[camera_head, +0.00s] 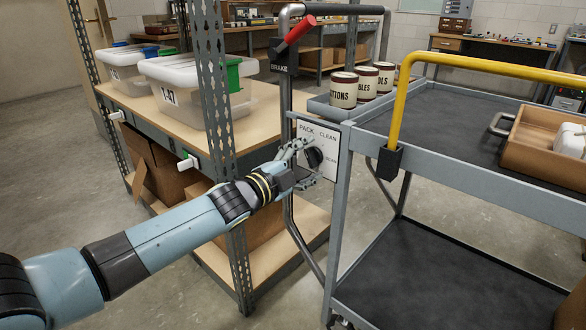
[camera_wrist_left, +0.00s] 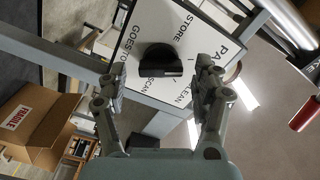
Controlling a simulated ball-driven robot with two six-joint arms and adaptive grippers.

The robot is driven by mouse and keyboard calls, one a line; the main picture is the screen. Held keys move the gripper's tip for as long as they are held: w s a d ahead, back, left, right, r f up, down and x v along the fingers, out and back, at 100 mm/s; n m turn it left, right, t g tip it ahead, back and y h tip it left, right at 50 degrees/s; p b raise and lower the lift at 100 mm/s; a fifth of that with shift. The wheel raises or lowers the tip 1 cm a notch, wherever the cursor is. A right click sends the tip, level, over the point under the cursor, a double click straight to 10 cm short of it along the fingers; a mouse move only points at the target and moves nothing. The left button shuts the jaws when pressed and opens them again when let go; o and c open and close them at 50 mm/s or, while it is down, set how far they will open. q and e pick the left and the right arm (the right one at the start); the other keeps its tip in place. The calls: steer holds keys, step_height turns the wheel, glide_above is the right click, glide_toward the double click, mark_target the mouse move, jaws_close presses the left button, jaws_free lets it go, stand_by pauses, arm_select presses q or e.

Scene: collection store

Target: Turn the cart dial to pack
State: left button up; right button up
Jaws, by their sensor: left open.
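The cart dial (camera_head: 314,157) is a black knob on a white panel (camera_head: 329,140) at the cart's near corner. My right gripper is out of view.
The cart has a yellow rail (camera_head: 480,66) and a red-handled brake lever (camera_head: 298,32). Labelled tins (camera_head: 343,92) stand in a tray behind the panel. A shelf with lidded boxes (camera_head: 196,85) is at left, its upright close to my left arm. A wooden tray (camera_head: 540,150) sits on the cart.

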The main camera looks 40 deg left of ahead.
arm_select(q)
steer(key=s, duration=1.1)
steer(key=shift+a, duration=0.4)
steer(key=shift+s, duration=0.1)
steer(key=shift+r, duration=0.15)
steer(key=s+f+n+g+y+p, duration=0.1)
steer(key=s+f+n+g, duration=0.15)
steer(key=s+f, duration=0.45)
steer(key=s+f+n+g+p, duration=0.1)
steer(key=s+f+g, duration=0.25)
steer(key=f, duration=0.75)
steer(key=s+f+n+g+y+p, duration=0.15)
steer(key=s+f, duration=0.35)
steer(key=f, duration=0.5)
steer(key=s+d+f+n+g, duration=0.2)
steer(key=s+f+g, duration=0.1)
steer(key=s, duration=0.7)
steer(key=s+d+f+n+g, duration=0.1)
steer(key=s+f+n+g, duration=0.2)
steer(key=s+f, duration=0.3)
steer(key=s+d+f+n+g, duration=0.2)
steer(key=s+f+n+g, duration=0.1)
steer(key=s, duration=1.2)
step_height(320, 180, down, 2)
steer(key=shift+s+d+g, duration=0.25)
steer(key=shift+d+g, duration=0.05)
steer(key=shift+g, duration=0.25)
